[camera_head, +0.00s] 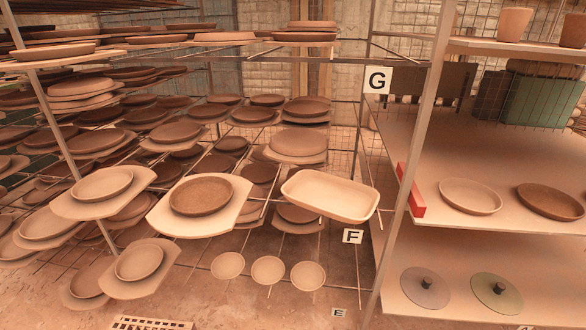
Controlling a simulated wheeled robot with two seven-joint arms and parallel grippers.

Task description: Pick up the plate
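Several plates are in view, and I cannot tell which one the task means. On the right shelf lie a light plate (470,196) and a darker brown plate (549,201), side by side and apart. On the left rack, a brown round plate (201,196) rests on a pale board (164,222). A pinkish round plate (102,184) sits on another board to its left, and a similar plate (139,262) sits lower. A pale rectangular dish (331,195) sits at the rack's right end. Neither of my grippers is in view.
The left rack holds many stacked plates on thin metal rods. A metal post (408,170) divides it from the right shelves. A red block (410,189) stands beside the post. Two lids (425,287) (496,293) lie on the lower shelf (555,285). Three small bowls (268,270) sit low in the middle.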

